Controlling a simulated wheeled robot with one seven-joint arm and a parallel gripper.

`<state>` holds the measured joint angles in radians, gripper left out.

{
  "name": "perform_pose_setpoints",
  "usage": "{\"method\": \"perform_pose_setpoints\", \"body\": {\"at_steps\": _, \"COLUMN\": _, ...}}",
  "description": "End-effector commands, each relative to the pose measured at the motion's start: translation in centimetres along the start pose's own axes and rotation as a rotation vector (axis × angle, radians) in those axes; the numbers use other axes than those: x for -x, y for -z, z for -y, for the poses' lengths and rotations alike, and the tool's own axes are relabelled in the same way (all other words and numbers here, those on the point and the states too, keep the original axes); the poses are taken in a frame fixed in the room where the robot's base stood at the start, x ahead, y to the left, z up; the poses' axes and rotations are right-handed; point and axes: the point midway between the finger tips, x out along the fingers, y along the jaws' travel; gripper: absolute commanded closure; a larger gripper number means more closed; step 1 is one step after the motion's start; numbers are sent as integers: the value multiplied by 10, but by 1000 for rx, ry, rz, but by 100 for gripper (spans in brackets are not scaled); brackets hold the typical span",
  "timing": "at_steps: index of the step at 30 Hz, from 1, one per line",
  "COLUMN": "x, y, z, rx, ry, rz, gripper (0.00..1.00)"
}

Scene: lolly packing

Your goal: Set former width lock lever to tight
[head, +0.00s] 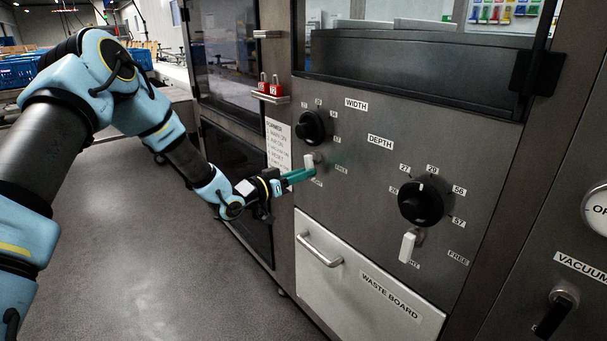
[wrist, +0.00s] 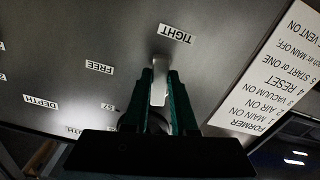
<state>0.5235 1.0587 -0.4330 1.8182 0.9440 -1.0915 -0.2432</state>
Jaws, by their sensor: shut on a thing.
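The width lock lever (head: 309,162) is a small pale handle below the black width knob (head: 311,127) on the grey panel. In the wrist view, turned upside down, the lever (wrist: 159,92) lies between my green fingers, its end close to the TIGHT label (wrist: 175,34). The FREE label (wrist: 99,67) is off to the side. My gripper (head: 311,173) reaches the panel from the left, and in the wrist view my gripper (wrist: 160,76) is shut on the lever. My fingers hide part of the lever and its pivot.
The depth knob (head: 421,203) and its own pale lever (head: 407,247) are to the right. A waste board drawer (head: 350,291) with a bar handle (head: 320,250) sits below. Open floor (head: 180,260) lies left.

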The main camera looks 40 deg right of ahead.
Motion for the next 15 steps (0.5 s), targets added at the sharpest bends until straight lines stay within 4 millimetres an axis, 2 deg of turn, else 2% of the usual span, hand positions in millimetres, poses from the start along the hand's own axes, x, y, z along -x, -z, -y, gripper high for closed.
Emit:
{"method": "perform_pose_setpoints", "body": {"at_steps": 8, "x": 0, "y": -1, "z": 1, "rx": -12, "ry": 0, "rz": 0, "gripper": 100}}
{"method": "perform_pose_setpoints", "body": {"at_steps": 15, "x": 0, "y": -4, "z": 6, "rx": -170, "ry": -1, "rz": -1, "gripper": 100}}
